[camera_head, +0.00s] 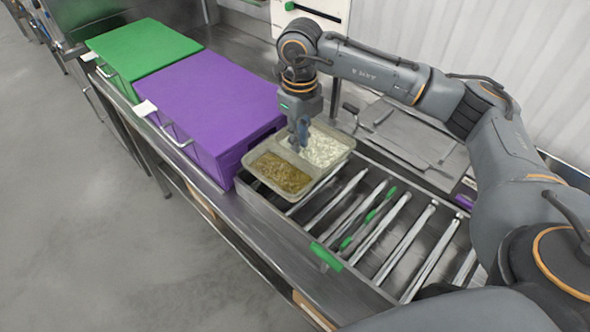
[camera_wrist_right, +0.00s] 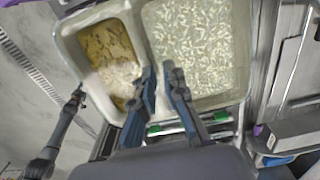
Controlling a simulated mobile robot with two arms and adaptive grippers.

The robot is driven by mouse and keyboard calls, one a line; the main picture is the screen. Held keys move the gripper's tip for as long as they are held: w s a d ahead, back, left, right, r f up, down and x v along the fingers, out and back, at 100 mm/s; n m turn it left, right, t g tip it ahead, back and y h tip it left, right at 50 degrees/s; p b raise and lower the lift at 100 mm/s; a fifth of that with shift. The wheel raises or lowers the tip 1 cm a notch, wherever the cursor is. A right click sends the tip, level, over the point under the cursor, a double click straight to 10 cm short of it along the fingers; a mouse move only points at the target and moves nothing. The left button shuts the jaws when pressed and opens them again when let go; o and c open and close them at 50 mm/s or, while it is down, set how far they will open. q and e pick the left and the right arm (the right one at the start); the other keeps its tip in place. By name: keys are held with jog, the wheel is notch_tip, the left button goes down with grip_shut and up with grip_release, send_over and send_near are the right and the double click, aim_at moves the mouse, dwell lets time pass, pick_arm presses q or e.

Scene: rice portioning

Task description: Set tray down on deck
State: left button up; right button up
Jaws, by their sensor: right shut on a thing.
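The tray (camera_head: 275,196) is a pale two-compartment container, with brown-green food in one compartment and white rice in the other. In the head view it is at the left end of the roller deck (camera_head: 338,261), beside the purple box. I cannot tell whether its base touches the rollers. My right gripper (camera_head: 298,146) comes down from above and is shut on the tray's middle divider. In the right wrist view its fingers (camera_wrist_right: 163,75) sit either side of that divider. A dark jointed arm at the left of that view seems to be my left arm; its gripper's state is unclear.
A purple box (camera_head: 212,95) stands close against the tray's left side, with a green box (camera_head: 140,52) beyond it. The rollers to the right of the tray are clear, with green strips among them. Flat metal pans (camera_head: 415,135) lie behind the deck near the wall.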

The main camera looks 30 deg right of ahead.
grip_shut()
jog(key=shift+r, duration=0.2)
jog(key=shift+r+p, duration=0.75)
jog(key=shift+r, duration=0.6)
